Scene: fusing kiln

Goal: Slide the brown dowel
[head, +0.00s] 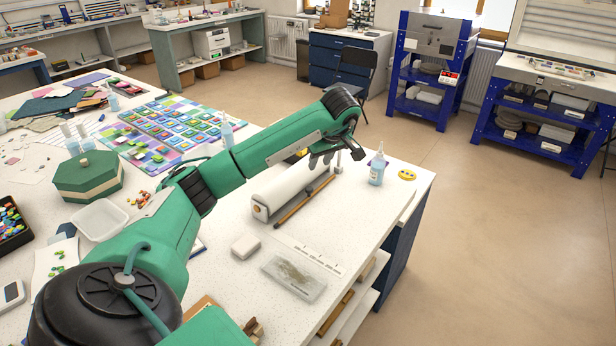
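The brown dowel (303,203) lies on the white speckled table. It runs diagonally along the right side of a white roll (283,190), close beside it. My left arm reaches in from the lower left, over the table. My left gripper (326,160) is small and dark at the arm's far end, near the far end of the dowel. Its fingers are partly hidden by the wrist, so I cannot tell whether they are open or touch the dowel. My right gripper is not in view.
A glue bottle (377,168) and a yellow disc (407,175) stand right of the gripper. A clear flat box (294,277) and a small white block (245,246) lie nearer. A green box (87,177) and colored tiles (170,130) are on the left. The table's right edge is close.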

